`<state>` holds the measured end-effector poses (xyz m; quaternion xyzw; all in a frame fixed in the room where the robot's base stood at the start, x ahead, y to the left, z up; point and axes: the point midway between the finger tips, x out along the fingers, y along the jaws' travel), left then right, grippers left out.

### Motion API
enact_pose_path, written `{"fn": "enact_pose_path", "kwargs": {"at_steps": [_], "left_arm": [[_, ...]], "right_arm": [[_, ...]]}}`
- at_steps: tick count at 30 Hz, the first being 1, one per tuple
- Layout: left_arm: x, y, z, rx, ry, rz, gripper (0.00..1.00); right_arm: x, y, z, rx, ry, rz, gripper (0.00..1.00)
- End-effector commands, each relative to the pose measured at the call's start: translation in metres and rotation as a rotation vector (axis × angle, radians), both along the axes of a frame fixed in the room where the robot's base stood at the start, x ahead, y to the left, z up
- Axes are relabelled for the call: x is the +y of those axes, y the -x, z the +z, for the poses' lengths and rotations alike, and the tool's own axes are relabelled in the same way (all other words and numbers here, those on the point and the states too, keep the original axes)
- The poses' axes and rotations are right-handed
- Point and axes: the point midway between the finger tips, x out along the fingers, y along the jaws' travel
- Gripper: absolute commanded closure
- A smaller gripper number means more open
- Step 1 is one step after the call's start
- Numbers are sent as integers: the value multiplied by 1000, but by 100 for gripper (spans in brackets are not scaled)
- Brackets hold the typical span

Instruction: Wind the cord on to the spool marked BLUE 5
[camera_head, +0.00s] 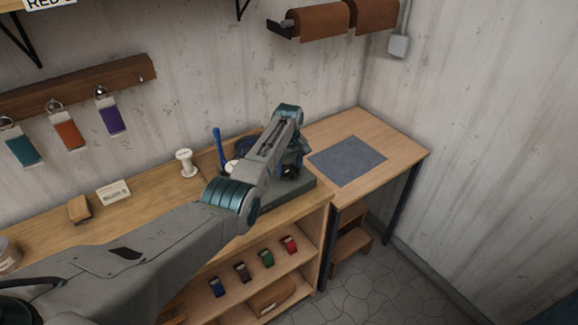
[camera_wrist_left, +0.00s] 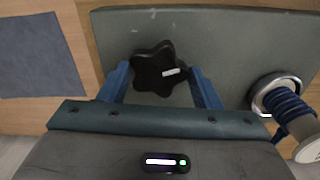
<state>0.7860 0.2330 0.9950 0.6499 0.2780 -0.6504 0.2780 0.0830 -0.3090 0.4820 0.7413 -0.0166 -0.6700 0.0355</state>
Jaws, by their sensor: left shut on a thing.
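My left gripper (camera_head: 290,172) reaches down over the grey-green base plate (camera_head: 298,196) on the bench. In the left wrist view its blue fingers (camera_wrist_left: 160,80) are on either side of a black star-shaped knob (camera_wrist_left: 153,69) on the plate (camera_wrist_left: 225,40), and it is shut on this knob. No BLUE 5 mark is readable. My arm hides much of the plate in the head view. My right gripper is out of view.
A white spool (camera_head: 185,162) stands on the bench, left of an upright blue rod (camera_head: 217,146). A small card (camera_head: 114,193) and a brown block (camera_head: 79,209) lie farther left. A grey mat (camera_head: 347,160) lies on the right table, with clear wood around it.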

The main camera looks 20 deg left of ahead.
Motion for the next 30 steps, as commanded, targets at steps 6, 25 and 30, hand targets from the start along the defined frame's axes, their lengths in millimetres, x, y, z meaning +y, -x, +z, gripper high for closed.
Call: {"fn": "enact_pose_path", "kwargs": {"at_steps": [6,25,30], "left_arm": [[0,-1,2,0,0,-141,65],[0,-2,2,-2,0,-733,65],[0,-3,2,-2,0,-895,65]], "right_arm": [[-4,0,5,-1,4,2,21],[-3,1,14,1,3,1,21],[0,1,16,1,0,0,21]]}}
